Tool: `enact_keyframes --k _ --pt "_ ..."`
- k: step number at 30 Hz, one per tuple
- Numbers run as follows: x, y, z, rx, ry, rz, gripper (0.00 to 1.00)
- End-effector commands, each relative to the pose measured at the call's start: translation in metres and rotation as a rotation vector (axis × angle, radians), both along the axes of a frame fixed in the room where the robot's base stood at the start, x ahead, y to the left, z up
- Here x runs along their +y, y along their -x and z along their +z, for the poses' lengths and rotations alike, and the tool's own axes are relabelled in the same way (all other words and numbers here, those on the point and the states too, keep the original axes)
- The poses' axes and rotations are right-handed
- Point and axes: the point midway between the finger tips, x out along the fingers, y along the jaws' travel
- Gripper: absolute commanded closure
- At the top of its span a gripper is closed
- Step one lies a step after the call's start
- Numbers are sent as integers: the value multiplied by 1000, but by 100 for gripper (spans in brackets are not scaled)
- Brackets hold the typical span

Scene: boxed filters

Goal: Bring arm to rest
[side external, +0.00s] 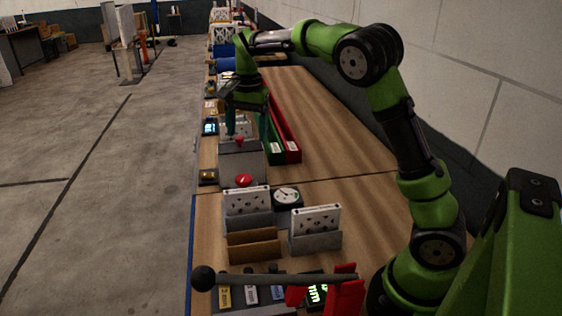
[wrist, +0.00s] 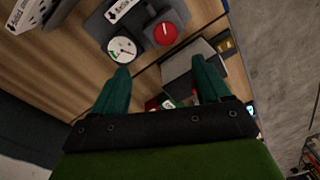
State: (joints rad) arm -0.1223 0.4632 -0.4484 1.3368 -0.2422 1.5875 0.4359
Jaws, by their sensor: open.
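My green arm reaches out over the long wooden workbench (side external: 340,130) in the side view. My gripper (side external: 246,128) points down above the far part of the bench, near a grey box-like fixture (side external: 240,160). In the wrist view, my gripper (wrist: 160,80) shows two teal fingers spread wide apart with nothing between them. The grey fixture (wrist: 190,62) lies below and beyond the fingers there.
White boxed filters stand in grey holders (side external: 247,200) (side external: 315,220) on the near bench. A dial gauge (side external: 286,196) and a red button (side external: 244,181) sit close by. Green (side external: 274,150) and red (side external: 288,145) trays lie right of my gripper. A black-knobbed lever (side external: 270,280) crosses the front.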

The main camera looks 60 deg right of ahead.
Motion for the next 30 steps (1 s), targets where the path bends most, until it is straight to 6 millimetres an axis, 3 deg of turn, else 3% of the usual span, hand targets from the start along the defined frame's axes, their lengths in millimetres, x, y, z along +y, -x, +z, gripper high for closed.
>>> enact_keyframes --k 10,18,24,30 --pt "61 107 19 -287 -44 519 24" --pt "105 195 15 -495 66 795 24" --pt "116 230 12 -572 124 843 24" --pt "116 234 23 -613 148 839 24"
